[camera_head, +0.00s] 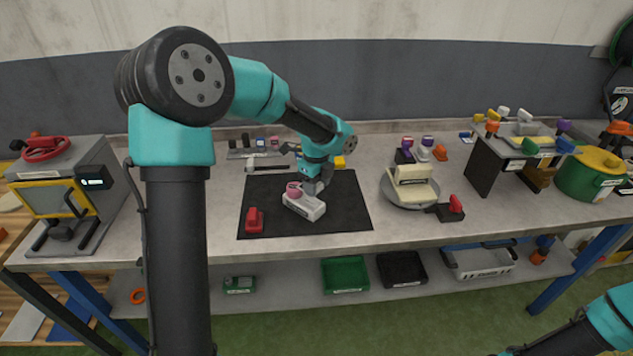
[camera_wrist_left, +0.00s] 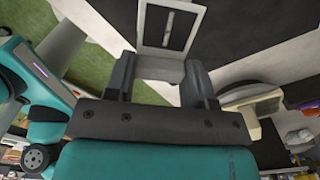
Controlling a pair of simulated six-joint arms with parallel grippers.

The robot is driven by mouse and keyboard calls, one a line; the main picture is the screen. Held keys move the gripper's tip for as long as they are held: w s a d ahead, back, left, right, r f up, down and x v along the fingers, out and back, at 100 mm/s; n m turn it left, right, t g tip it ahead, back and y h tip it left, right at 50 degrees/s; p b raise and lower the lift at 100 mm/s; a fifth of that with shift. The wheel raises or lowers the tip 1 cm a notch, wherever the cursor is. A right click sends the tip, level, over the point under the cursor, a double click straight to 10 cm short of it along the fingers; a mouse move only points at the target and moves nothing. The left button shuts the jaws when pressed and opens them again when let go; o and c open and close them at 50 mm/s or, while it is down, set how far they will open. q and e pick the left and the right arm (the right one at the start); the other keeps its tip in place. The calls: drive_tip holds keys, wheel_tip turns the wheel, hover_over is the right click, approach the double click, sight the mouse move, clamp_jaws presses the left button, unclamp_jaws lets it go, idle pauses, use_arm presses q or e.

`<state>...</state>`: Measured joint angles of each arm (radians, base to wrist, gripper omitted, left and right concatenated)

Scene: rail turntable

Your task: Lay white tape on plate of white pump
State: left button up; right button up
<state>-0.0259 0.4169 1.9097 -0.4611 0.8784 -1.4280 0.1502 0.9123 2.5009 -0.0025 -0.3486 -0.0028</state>
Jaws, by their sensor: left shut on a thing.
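The white tape (camera_head: 306,207), a white block with a pink roll on top, is at the middle of the dark mat. My left gripper (camera_head: 314,187) is shut on it from above; whether it touches the mat is unclear. In the left wrist view the white body (camera_wrist_left: 168,38) sits between the two fingers (camera_wrist_left: 160,82). A cream-white device, which I take as the white pump (camera_head: 412,187), stands on a round grey plate (camera_head: 401,203) to the right of the mat. The pump also shows in the left wrist view (camera_wrist_left: 270,130). My right gripper is out of view.
A red item (camera_head: 254,220) lies on the dark mat (camera_head: 345,210). A red-and-black item (camera_head: 452,208) is right of the plate. A dark stand (camera_head: 490,165) and green pot (camera_head: 590,178) are farther right; a grey machine (camera_head: 75,190) is left.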

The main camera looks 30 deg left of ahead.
sight(317, 206)
use_arm(q)
drive_tip(key=shift+f, duration=2.7)
drive_tip(key=shift+f, duration=0.3)
drive_tip(key=o, duration=1)
drive_tip(key=shift+c, duration=0.2)
wheel_tip(317, 206, up, 17)
drive_tip(key=shift+r, duration=0.2)
